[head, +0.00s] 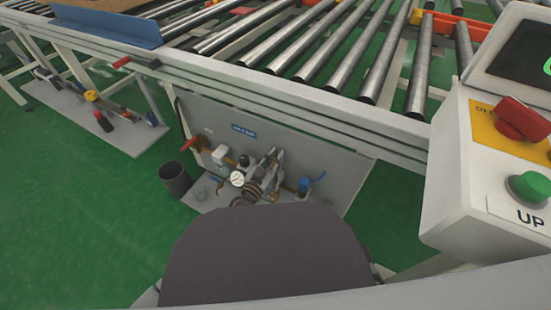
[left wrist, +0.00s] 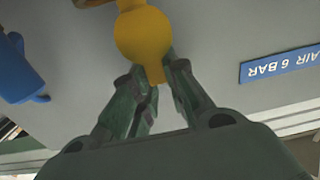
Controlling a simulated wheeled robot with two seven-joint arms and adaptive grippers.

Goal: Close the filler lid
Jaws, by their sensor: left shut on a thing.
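My left gripper (left wrist: 158,88) is shut on the narrow lower end of a yellow, ball-shaped piece (left wrist: 143,35) in the left wrist view. The piece sits close in front of a grey panel. I cannot tell for sure whether it is the filler lid, or whether a lid is open. In the head view my left gripper (head: 274,160) is small, low in front of the panel below the roller conveyor, among the fittings. It hides what it holds there. My right gripper is not in view.
A pressure gauge (head: 237,179) and a blue-topped fitting (head: 305,184) are close to the gripper. The panel (head: 325,165) carries a blue label (head: 243,130). A dark bin (head: 175,179) stands left. The conveyor frame (head: 270,88) runs overhead. A control box (head: 460,190) is at right.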

